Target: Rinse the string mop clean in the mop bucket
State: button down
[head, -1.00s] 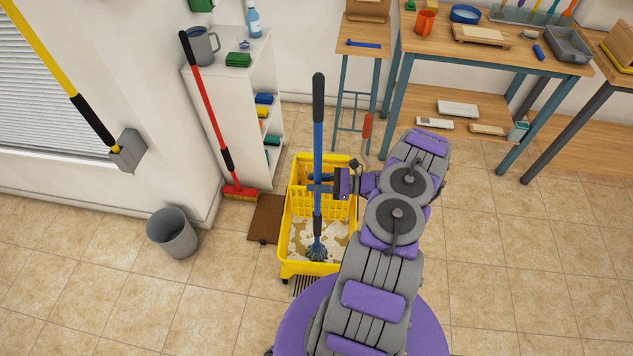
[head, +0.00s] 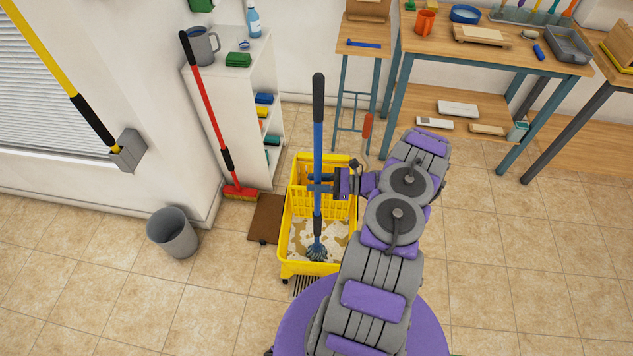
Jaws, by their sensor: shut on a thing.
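The string mop (head: 318,140) stands nearly upright, with a blue handle and a black grip at its top. Its bluish-grey string head (head: 317,250) is down in the front part of the yellow mop bucket (head: 289,268). Murky brown water with pale foam (head: 335,238) surrounds the head. A yellow slotted wringer (head: 300,200) sits at the back of the bucket. My gripper (head: 322,183) is shut on the blue handle, above the wringer. How much of the strings is under water is hard to tell.
A grey bin (head: 173,232) stands on the left. A red broom (head: 208,110) leans by a white shelf (head: 230,95). A brown mat (head: 266,219) lies left of the bucket. A workbench (head: 480,60) stands behind right. Tiled floor to the right is clear.

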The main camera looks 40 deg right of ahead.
jog(key=w+a, duration=0.1)
jog(key=w+a+r, duration=0.1)
jog(key=w+a, duration=0.1)
dwell(0.5)
jog(key=shift+d, duration=0.1)
jog(key=p+v, duration=0.1)
jog(key=v, duration=0.8)
dwell(0.4)
jog(key=b+x, duration=0.2)
jog(key=x, duration=0.7)
jog(key=shift+b, duration=0.4)
